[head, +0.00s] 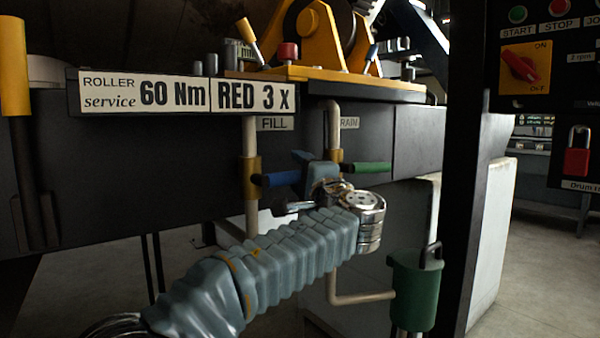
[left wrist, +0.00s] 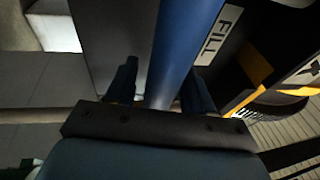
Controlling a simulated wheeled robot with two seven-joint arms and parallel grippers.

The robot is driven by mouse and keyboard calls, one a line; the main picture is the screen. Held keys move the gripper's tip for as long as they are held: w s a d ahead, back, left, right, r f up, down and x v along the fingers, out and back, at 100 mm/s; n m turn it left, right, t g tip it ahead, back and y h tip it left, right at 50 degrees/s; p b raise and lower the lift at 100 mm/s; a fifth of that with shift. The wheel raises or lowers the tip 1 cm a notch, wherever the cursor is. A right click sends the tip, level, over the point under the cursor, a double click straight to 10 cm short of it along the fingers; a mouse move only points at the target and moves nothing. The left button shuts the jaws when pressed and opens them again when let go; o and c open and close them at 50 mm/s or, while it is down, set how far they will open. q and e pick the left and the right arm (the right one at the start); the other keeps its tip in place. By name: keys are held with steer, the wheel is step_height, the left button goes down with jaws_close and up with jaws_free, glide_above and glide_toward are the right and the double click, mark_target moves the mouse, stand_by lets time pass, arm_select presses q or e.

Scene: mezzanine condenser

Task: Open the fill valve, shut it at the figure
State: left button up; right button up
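The fill valve has a brass-coloured body (head: 250,176) on a pale vertical pipe below the FILL label (head: 275,124). Its blue lever (head: 279,179) points right, roughly level, across the pipe. My left gripper (head: 306,172) is at the lever's right end, its fingertips mostly hidden in the head view. In the left wrist view, the blue lever (left wrist: 183,55) runs between the two dark fingers (left wrist: 160,88). A gap shows between the left finger and the lever; the right finger is close beside it. My right gripper is not in view.
A green lever (head: 366,168) sits just right of my left gripper, by the partly covered DRAIN label (head: 349,123). A green canister (head: 415,290) stands lower right. A dark post (head: 465,170) and a control panel (head: 550,75) are at the right. A sign (head: 185,94) hangs above.

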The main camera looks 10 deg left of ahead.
arm_select(q)
steer(key=b+v, duration=0.2)
steer(key=v, duration=1.2)
steer(key=shift+a+f, duration=0.1)
stand_by(0.8)
